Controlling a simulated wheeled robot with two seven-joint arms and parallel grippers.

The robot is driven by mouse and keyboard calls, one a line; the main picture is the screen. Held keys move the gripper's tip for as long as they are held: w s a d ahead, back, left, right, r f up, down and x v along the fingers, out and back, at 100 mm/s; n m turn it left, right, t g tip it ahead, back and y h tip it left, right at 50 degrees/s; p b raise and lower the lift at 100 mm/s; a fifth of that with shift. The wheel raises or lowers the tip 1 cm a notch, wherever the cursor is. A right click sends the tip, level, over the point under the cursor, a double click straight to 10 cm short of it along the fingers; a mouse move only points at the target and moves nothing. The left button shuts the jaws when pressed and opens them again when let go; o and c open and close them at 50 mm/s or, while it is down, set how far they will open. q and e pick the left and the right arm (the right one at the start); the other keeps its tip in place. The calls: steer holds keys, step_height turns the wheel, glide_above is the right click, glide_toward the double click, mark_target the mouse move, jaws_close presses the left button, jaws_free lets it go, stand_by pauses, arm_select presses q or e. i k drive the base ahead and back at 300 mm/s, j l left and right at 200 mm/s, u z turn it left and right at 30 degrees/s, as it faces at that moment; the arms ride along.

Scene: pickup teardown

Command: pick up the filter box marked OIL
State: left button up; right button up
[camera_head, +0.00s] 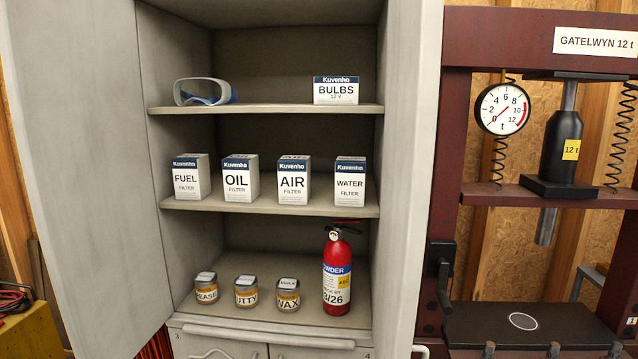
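The filter box marked OIL (238,180) is a white carton with a blue Kuvenho band on top. It stands upright on the middle shelf (270,208) of an open cabinet. The FUEL filter box (189,179) stands to its left and the AIR filter box (292,182) to its right, with narrow gaps between them. The WATER filter box (350,182) stands farther right on the same shelf. Neither of my grippers is in view.
The upper shelf (265,109) holds goggles (203,92) and a BULBS box (336,91). Below stand several small tins (246,292) and a red fire extinguisher (336,275). The open cabinet door (75,150) flanks the left; a dark red press (455,130) stands right.

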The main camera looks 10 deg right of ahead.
mark_target(241, 173)
steer(key=i+j, duration=0.15)
steer(key=j, duration=0.25)
steer(key=i+j, duration=0.2)
steer(key=j, duration=0.15)
steer(key=i+j, duration=0.15)
steer(key=j, duration=0.25)
